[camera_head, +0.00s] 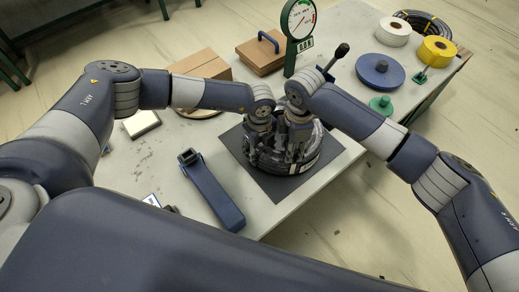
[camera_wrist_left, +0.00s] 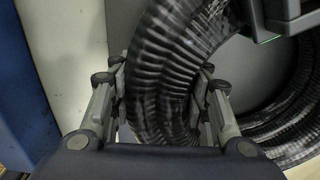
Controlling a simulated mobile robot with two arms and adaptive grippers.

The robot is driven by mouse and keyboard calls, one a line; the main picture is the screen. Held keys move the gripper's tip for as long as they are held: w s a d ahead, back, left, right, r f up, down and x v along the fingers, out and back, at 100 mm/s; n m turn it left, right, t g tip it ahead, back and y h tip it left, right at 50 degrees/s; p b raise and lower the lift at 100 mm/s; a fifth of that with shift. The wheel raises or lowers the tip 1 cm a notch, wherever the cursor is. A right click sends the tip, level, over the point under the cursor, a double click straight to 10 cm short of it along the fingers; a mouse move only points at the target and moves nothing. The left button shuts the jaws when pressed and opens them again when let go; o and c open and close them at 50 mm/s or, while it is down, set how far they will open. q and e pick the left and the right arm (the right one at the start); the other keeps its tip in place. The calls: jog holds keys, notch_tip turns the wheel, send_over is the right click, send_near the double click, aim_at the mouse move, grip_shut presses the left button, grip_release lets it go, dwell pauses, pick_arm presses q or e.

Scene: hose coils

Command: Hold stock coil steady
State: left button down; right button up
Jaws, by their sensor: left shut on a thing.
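The stock coil (camera_head: 316,158), a dark ribbed hose with pale bands, lies on a dark square mat (camera_head: 278,188) near the table's front edge. My left gripper (camera_head: 262,145) reaches down onto its left side. In the left wrist view, the ribbed hose (camera_wrist_left: 165,75) runs between the two fingers of my left gripper (camera_wrist_left: 160,112), which is shut on it. My right gripper (camera_head: 298,150) points down at the coil, just right of the left one. Its fingertips are too small and covered to tell open from shut. The arms hide part of the coil.
A blue tool-like bar (camera_head: 212,190) lies left of the mat. A dial scale (camera_head: 298,25) stands behind. Cardboard (camera_head: 200,65), a brown box (camera_head: 262,52), a blue disc (camera_head: 380,70), a white roll (camera_head: 393,30) and a yellow roll (camera_head: 436,50) are farther back.

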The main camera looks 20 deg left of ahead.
jog(key=shift+r, duration=2.2)
notch_tip(320, 180, up, 6)
jog(key=shift+r, duration=0.15)
jog(key=shift+r, duration=0.1)
notch_tip(320, 180, up, 9)
dwell(0.5)
pick_arm(q)
jog(key=c, duration=0.8)
grip_release()
